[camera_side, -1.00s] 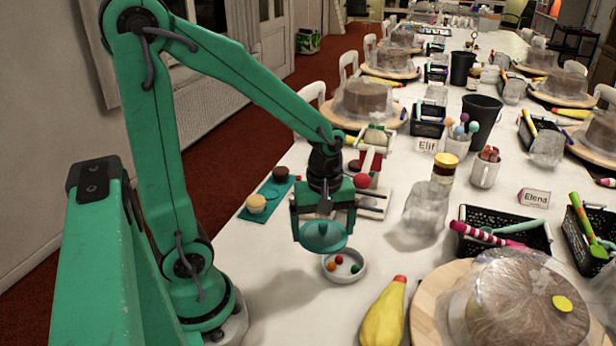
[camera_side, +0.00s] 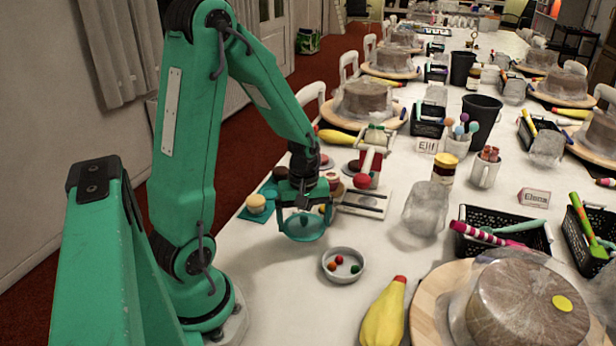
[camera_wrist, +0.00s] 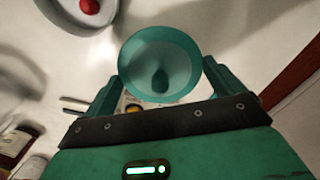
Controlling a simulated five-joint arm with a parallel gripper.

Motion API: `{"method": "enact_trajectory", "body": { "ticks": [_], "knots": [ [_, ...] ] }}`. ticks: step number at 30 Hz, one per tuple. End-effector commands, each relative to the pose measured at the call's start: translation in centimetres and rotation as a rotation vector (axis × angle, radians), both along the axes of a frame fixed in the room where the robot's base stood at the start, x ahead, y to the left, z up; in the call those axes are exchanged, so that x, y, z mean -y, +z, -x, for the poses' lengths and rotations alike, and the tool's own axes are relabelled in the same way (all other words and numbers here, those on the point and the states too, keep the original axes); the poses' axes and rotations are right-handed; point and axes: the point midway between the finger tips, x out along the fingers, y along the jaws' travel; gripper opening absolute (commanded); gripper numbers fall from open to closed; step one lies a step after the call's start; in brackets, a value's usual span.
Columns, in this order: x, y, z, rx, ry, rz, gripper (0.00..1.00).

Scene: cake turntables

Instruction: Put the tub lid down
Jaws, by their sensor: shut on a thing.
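The tub lid (camera_side: 306,229) is a round, see-through teal disc with a darker knob in its middle. My gripper (camera_side: 302,208) is shut on it and holds it low over the white table, behind and left of a small white dish (camera_side: 328,270). I cannot tell whether the lid touches the table. In the wrist view the lid (camera_wrist: 138,62) sits between the two fingers of my gripper (camera_wrist: 160,82), its round face toward the camera. The dish (camera_wrist: 68,14) shows there at the upper left, apart from the lid.
The dish holds small coloured balls (camera_side: 355,268). A teal mat with small cakes (camera_side: 256,204) lies left of my gripper. A red and white device (camera_side: 369,168) stands behind right. A yellow piping bag (camera_side: 384,315) lies in front. Bare table lies left of the dish.

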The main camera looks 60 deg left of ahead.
Motion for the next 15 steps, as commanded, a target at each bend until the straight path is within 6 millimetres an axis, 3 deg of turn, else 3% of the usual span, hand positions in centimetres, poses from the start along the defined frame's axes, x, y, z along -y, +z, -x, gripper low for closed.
{"method": "enact_trajectory", "body": {
  "ticks": [8,15],
  "knots": [
    [-0.2,-0.3,0.0,0.000,-0.001,0.000,0.71],
    [-0.2,-2.2,0.1,-0.003,-0.001,0.001,0.71]
  ]
}}
